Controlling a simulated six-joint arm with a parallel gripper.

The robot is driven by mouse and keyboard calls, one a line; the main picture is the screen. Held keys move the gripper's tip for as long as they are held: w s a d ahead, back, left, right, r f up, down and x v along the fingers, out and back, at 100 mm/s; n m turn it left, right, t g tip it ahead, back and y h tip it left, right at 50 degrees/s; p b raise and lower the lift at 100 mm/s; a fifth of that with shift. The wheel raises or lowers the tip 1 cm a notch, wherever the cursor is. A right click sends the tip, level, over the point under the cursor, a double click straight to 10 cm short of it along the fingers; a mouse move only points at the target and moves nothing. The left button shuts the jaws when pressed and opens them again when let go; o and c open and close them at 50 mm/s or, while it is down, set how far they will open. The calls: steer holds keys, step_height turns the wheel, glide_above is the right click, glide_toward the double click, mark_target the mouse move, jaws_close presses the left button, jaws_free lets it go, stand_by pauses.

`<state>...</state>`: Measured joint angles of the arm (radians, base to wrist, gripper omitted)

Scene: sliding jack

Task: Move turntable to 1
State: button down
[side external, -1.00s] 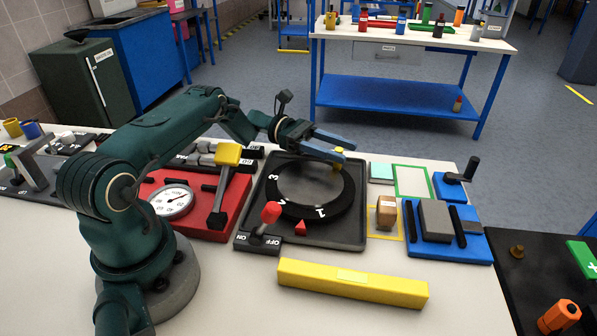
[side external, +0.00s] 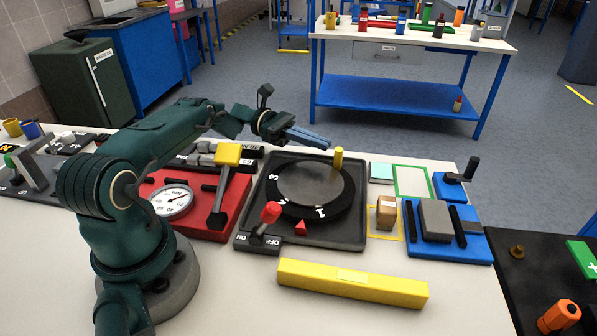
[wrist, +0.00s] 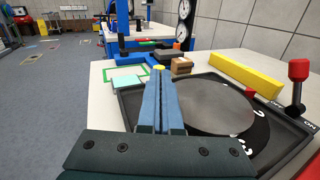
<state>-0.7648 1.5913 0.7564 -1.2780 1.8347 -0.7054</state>
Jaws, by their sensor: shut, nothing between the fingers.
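The turntable (side external: 309,184) is a grey disc with a black numbered ring in a dark square tray (side external: 352,235). Its 1 is at the front, close above the red pointer (side external: 300,228). A yellow peg (side external: 338,160) stands upright on the ring's far right edge. My gripper (side external: 328,143) is shut and empty, above the tray's back edge, left of the peg and apart from it in the side view. In the wrist view, my gripper (wrist: 159,78) covers most of the peg, and only its yellow top (wrist: 159,68) shows. The turntable (wrist: 212,106) lies to the right there.
A red-handled OFF/ON lever (side external: 268,215) stands at the tray's front left corner. A red gauge box (side external: 203,218) with a yellow-topped lever is left. A small brown box (side external: 386,212) and a blue fixture (side external: 446,235) are right. A yellow bar (side external: 352,283) lies in front.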

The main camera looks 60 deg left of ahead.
steer(key=m, duration=0.1)
steer(key=r+m, duration=0.1)
steer(key=m+g+y, duration=0.1)
steer(key=m, duration=0.1)
steer(key=shift+a+r, duration=0.2)
steer(key=shift+a, duration=0.05)
steer(key=a+r+m+g+y, duration=0.1)
steer(key=a+r+m+y, duration=0.35)
steer(key=m, duration=0.55)
steer(key=a+r+m+g+y, duration=0.1)
steer(key=a+r+m+y, duration=0.3)
steer(key=m, duration=0.7)
steer(key=shift+y, duration=0.35)
steer(key=x, duration=0.8)
steer(key=s+x, duration=0.1)
steer(key=x, duration=0.3)
steer(key=shift+d, duration=0.15)
steer(key=shift+d+r, duration=0.15)
steer(key=shift+d, duration=0.2)
steer(key=shift+s+d, duration=0.15)
steer(key=shift+d, duration=0.6)
steer(key=shift+s+d, duration=0.15)
steer(key=shift+d, duration=0.6)
